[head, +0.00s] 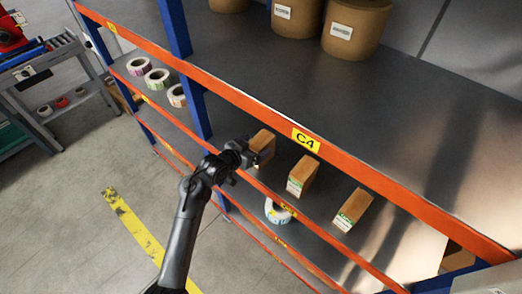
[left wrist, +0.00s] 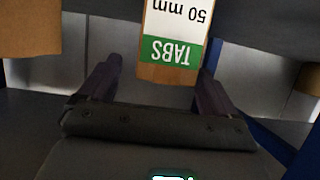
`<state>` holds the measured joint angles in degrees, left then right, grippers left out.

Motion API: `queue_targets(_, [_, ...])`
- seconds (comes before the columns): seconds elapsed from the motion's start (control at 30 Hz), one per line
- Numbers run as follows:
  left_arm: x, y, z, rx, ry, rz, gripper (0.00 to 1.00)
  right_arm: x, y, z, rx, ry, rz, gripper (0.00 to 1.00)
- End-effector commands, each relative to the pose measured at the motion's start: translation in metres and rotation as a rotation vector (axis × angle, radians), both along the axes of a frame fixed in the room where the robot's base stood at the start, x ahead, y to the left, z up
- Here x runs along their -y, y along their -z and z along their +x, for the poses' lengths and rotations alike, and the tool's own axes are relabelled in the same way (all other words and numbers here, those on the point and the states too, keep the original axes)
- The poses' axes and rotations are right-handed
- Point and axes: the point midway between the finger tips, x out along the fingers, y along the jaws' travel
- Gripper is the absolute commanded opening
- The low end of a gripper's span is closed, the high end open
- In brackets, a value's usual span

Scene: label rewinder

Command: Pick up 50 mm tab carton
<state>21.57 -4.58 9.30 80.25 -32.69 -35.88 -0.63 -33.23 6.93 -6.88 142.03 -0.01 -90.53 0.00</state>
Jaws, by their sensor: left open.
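The 50 mm tab carton, a brown box with a white and green label, shows upside down at the top of the left wrist view (left wrist: 172,50); "TABS" and "50 mm" are readable. In the head view it appears to be the leftmost carton (head: 263,139) on the shelf below the C4 beam, its near end hidden by my left gripper. My left gripper (head: 250,155) is open at that near end. In the left wrist view its two fingers (left wrist: 157,82) stand apart, with the carton's end in the gap, nearer the right finger. Contact cannot be told. My right gripper is not in view.
Two similar cartons stand to the right, one close by (head: 302,176) and one farther (head: 352,208). The orange beam with the C4 sign (head: 306,140) runs above. A lower orange beam (head: 325,236) passes in front. Label rolls (head: 278,211) sit below and at left (head: 157,78).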

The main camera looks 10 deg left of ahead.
Motion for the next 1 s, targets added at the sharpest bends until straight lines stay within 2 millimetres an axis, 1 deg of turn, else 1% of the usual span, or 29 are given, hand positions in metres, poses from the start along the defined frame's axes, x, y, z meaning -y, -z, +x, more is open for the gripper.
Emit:
queue_targets(0.2, [0.006,0.011,0.023,0.000,0.001,-0.002,0.92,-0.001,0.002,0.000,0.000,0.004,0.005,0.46])
queue_targets(0.33, [0.011,0.015,0.033,-0.001,0.001,-0.001,0.92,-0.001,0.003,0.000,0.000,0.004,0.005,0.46])
queue_targets(0.47, [0.013,0.017,0.037,0.000,0.001,-0.002,0.92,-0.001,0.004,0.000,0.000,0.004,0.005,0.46])
queue_targets(0.7, [0.013,0.018,0.038,0.001,0.000,0.000,0.92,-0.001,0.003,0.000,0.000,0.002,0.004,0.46])
queue_targets(0.77, [0.013,0.018,0.038,0.001,0.000,0.000,0.84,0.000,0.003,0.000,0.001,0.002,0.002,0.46])
queue_targets(1.0, [0.013,0.018,0.037,0.001,0.000,0.000,0.47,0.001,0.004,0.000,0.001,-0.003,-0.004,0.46])
